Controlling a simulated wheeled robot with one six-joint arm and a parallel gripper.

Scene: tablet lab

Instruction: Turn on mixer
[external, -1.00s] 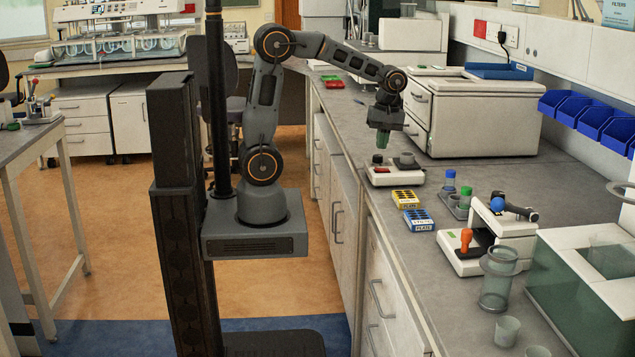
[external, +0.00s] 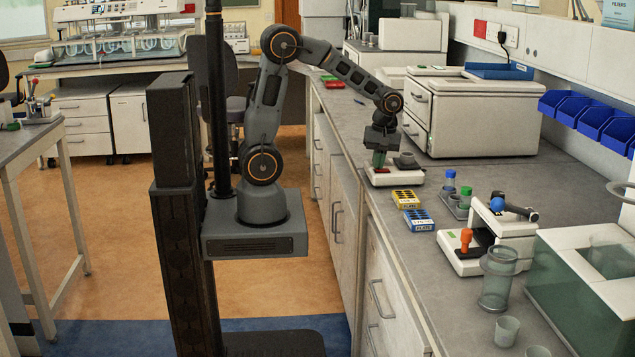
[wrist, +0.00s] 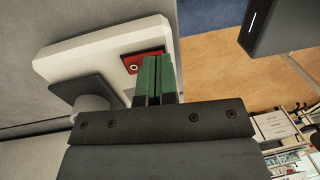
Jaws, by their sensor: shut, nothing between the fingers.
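The mixer (external: 405,178) is a low white base with a dark round cup head (external: 405,160) on top, standing on the bench near its front edge. In the wrist view the mixer's white body (wrist: 75,60) shows with its dark square head (wrist: 80,90) at the left and a red switch (wrist: 128,58) with a white ring mark. My gripper (external: 378,165) is shut and empty, pointing down over the left part of the mixer. In the wrist view its green fingertips (wrist: 158,60) are together beside the red switch and cover its right part. I cannot tell whether they touch it.
A yellow box (external: 406,199) and a blue box (external: 418,219) lie in front of the mixer. A tube rack (external: 456,205) and another white device (external: 480,250) stand to the right. A large white machine (external: 475,115) stands behind.

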